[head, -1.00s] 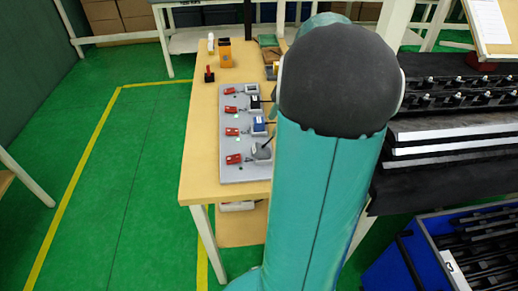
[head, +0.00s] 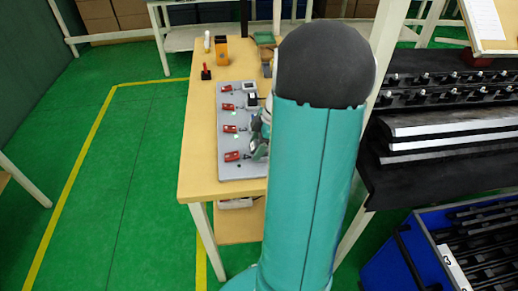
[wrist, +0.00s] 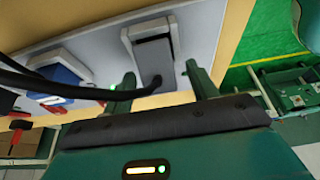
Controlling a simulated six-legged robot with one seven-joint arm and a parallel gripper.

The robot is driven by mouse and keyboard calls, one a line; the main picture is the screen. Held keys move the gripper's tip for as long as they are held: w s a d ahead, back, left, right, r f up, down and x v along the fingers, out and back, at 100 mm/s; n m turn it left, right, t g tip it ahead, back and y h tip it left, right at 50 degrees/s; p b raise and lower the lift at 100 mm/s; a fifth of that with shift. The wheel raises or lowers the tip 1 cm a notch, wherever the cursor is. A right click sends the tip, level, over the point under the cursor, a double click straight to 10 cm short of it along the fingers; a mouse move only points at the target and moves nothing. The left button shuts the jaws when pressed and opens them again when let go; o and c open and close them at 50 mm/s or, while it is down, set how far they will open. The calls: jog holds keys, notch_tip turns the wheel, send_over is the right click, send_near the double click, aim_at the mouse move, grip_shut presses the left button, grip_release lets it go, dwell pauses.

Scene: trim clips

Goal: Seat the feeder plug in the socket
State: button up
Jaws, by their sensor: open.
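In the wrist view, a dark grey block-shaped plug (wrist: 153,60) with a black cable sits in or on a pale housing on the grey panel (wrist: 95,45). I cannot tell whether it is fully seated or which plug is the feeder plug. My gripper (wrist: 160,84) is open; its two green fingers stand on either side just short of the grey plug, with no contact visible. A blue plug (wrist: 62,82) with a cable sits in another housing to the left. In the head view my arm hides most of the plugs; the panel (head: 222,150) shows its left part.
Several red pieces (head: 231,156) line the panel's left side, with small green lights. An orange holder (head: 220,50) and a red-handled item (head: 206,72) stand farther back on the wooden table (head: 196,150). A black rack (head: 440,110) and blue crate (head: 385,265) stand right. Green floor at left is clear.

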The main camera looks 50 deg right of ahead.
jog(key=shift+c, duration=0.5)
jog(key=c, duration=1.1)
jog(key=shift+o, duration=0.2)
jog(key=shift+r, duration=0.15)
